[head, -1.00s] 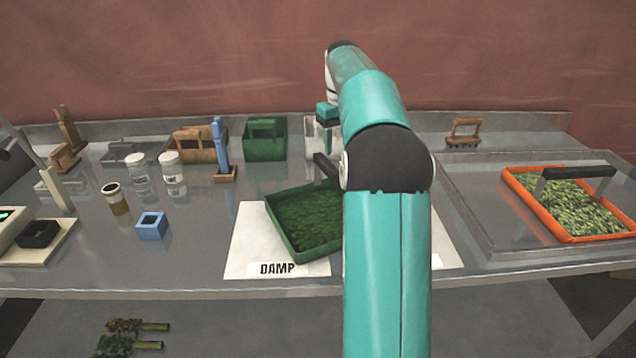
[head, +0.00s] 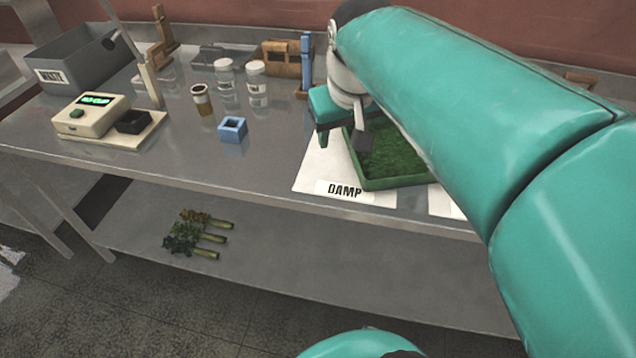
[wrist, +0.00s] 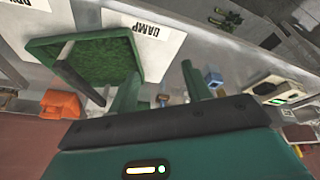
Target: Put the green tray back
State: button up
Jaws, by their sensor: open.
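The green tray (head: 395,182), filled with green leafy material, rests on a white sheet marked DAMP (head: 309,172). My arm hides the right part of the tray and sheet.
A blue cube holder (head: 232,130), an amber jar (head: 201,100), white-lidded jars (head: 257,82), a blue upright tool (head: 305,65) and a scale (head: 92,115) stand left. A grey WASTE bin (head: 75,60) is at far left. Plant bunches (head: 190,235) lie on the lower shelf.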

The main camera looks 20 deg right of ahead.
jog(key=s+a+f+t, duration=0.1)
jog(key=s+a+f, duration=0.5)
jog(key=s, duration=0.3)
jog(key=shift+f+n+t+y, duration=0.3)
jog(key=shift+f+t+y, duration=0.1)
jog(key=shift+s, duration=0.15)
jog(key=shift+c, duration=1.4)
jog(key=shift+d, duration=0.1)
jog(key=shift+d, duration=0.1)
